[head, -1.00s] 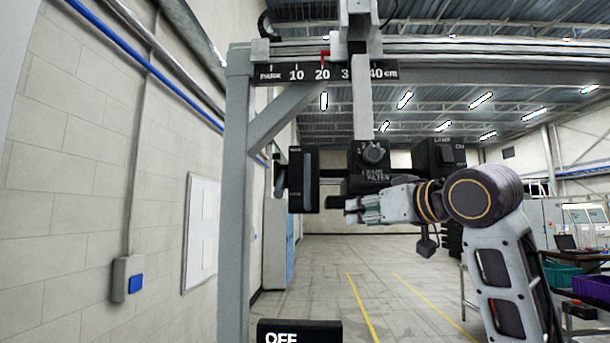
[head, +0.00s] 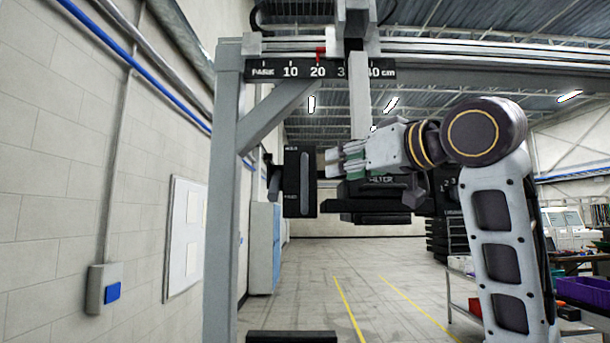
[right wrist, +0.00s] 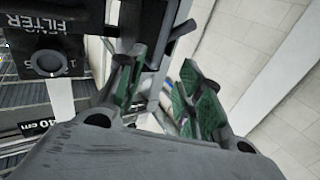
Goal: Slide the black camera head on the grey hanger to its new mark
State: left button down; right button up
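The black camera head shows in the head view as a dark body (head: 385,190) with "FILTER" lettering and a tall side box (head: 300,180) with a vertical bar. It hangs from the grey hanger (head: 359,95) on the overhead rail. The hanger stands between about 30 and 40 on the scale plate (head: 330,70); a red marker (head: 319,54) is at 20. My right gripper (head: 335,160) points left, just right of the side box, covering part of the camera head. In the right wrist view its green-padded fingers (right wrist: 160,85) are apart, with a black bar (right wrist: 152,32) beyond them; contact is unclear.
A grey upright post (head: 225,190) with a diagonal brace (head: 275,115) stands left of the camera head. A black box (head: 290,337) is at the bottom edge. A bench with bins (head: 580,290) stands at the right. The floor between is clear.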

aim_at(307, 174)
jog(key=p+x, duration=0.4)
jog(key=x, duration=1)
jog(key=shift+w+a+f+p, duration=0.1)
jog(key=shift+w+a+p, duration=0.1)
jog(key=shift+p, duration=0.1)
jog(key=shift+d, duration=0.1)
grip_shut()
